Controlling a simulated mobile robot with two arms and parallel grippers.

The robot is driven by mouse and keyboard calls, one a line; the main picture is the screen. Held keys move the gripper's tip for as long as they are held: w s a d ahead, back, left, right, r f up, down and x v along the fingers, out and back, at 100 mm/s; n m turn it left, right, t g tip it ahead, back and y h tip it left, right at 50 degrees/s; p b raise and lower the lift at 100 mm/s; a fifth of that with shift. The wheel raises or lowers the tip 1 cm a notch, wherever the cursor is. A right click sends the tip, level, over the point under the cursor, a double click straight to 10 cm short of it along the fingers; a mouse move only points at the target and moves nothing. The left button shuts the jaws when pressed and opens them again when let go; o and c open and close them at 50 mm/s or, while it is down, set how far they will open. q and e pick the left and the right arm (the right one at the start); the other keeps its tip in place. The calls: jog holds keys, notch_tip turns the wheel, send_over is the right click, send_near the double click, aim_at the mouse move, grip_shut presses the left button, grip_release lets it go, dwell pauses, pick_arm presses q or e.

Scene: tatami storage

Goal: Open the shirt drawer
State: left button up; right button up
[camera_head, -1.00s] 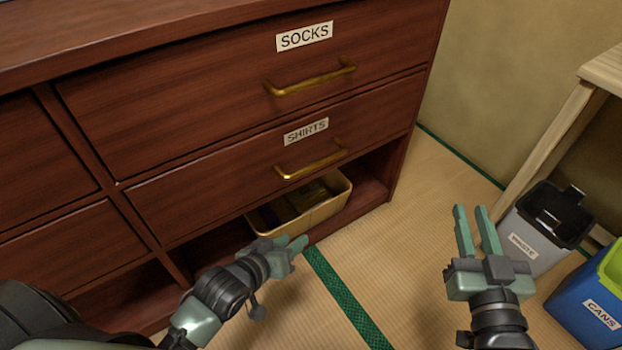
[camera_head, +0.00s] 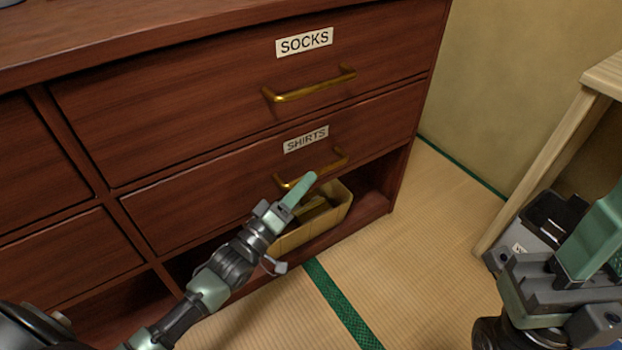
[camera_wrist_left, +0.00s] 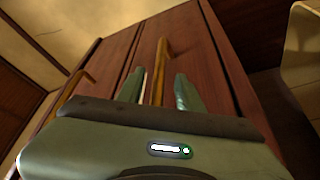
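The shirt drawer (camera_head: 230,180) is the lower wide drawer of the dark red wooden chest, with a SHIRTS label (camera_head: 306,139). It looks shut, flush with the front. Its brass bar handle (camera_head: 333,165) is partly hidden behind my left gripper (camera_head: 302,188). In the left wrist view the handle (camera_wrist_left: 160,62) runs between the two parted green fingers of my left gripper (camera_wrist_left: 158,90), with visible gaps on both sides. My right gripper (camera_head: 597,240) is at the right edge, large and partly cut off, away from the chest; its finger spacing is unclear.
The socks drawer (camera_head: 200,95), shut, sits above with its own brass handle (camera_head: 312,88). A tan bin (camera_head: 335,215) stands in the open shelf below. A wooden table (camera_head: 550,160) and a grey bin (camera_head: 540,225) stand at right. Tatami floor (camera_head: 400,250) is clear between.

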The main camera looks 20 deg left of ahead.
pick_arm(q)
jog(key=shift+b+x, duration=0.35)
jog(key=shift+x, duration=1.2)
grip_shut()
